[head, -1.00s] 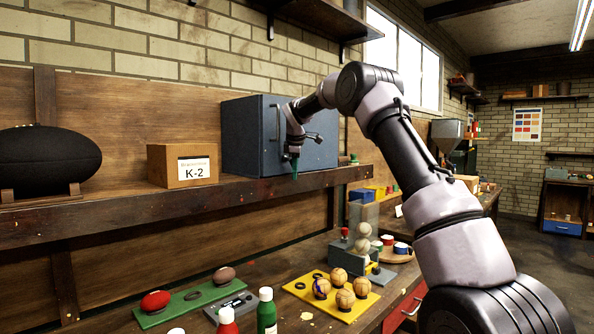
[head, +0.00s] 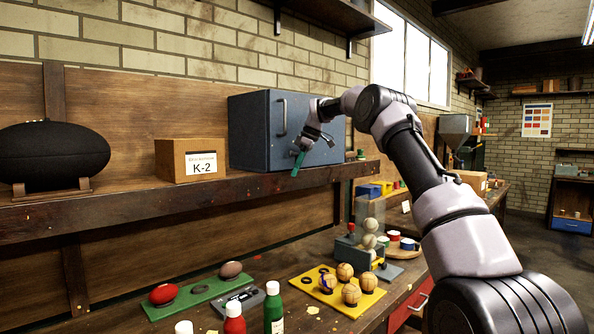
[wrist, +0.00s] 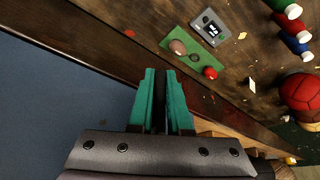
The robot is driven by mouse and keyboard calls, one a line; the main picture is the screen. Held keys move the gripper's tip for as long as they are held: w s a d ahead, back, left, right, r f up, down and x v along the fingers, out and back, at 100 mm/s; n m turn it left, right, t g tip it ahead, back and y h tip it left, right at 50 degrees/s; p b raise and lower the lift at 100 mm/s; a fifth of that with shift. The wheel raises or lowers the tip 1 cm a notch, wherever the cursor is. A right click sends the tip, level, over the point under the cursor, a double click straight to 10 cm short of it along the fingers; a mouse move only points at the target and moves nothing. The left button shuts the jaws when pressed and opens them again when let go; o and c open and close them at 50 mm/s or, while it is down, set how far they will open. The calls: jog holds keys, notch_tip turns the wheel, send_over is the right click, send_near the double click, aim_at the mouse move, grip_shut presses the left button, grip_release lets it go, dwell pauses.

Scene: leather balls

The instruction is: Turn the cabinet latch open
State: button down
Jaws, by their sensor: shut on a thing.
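The blue-grey cabinet (head: 252,138) stands on the wooden shelf, its door shut, with a vertical bar handle (head: 282,117) on the front. My gripper (head: 297,168) is at the lower middle of the door front, its green fingers tilted down and to the left. In the wrist view my gripper (wrist: 164,75) shows two green fingers close together, with a dark narrow strip between them. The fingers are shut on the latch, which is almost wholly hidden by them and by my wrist. The cabinet's blue face (wrist: 45,110) fills the left of the wrist view.
A K-2 box (head: 176,160) and a black ball on a stand (head: 50,152) are left of the cabinet on the shelf (head: 120,202). The bench below holds a green board (head: 196,293), a yellow board (head: 325,296) with balls, and bottles (head: 273,308).

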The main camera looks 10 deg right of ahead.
dwell(0.3)
jog(key=c, duration=1.2)
grip_release()
jog(key=shift+o, duration=0.2)
jog(key=v, duration=1)
jog(key=shift+r, duration=0.35)
jog(key=shift+s+d, duration=0.1)
jog(key=shift+d, duration=0.05)
